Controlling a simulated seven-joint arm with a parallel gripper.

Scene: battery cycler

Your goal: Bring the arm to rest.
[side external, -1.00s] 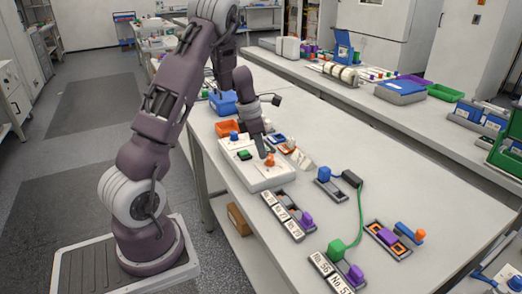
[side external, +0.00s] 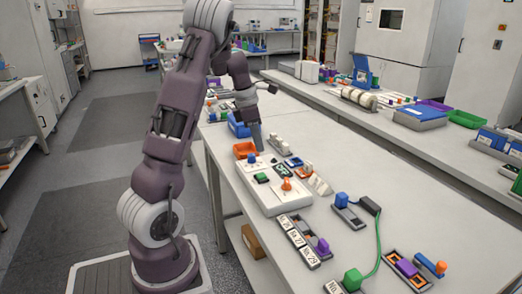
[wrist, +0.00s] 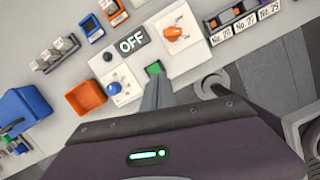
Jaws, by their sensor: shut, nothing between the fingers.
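My gripper (side external: 259,149) is shut and empty. In the side view it points down over the far end of the white cycler box (side external: 272,198), near the blue knob and the orange bin. In the wrist view the shut fingers (wrist: 154,80) overlap the view of the box just below its green button (wrist: 153,68). The blue knob (wrist: 113,88) is left of the fingers. The box's display (wrist: 132,41) reads OFF. The orange knob (wrist: 173,32) sits on a white plate beyond it. I cannot tell the exact height of the fingertips over the box.
An orange bin (wrist: 86,97) and a blue bin (wrist: 25,112) stand beyond the box. Numbered holders (side external: 298,240) lie at its near side. A green cable (side external: 378,245) runs between a black plug and a green block. The table's right middle is clear.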

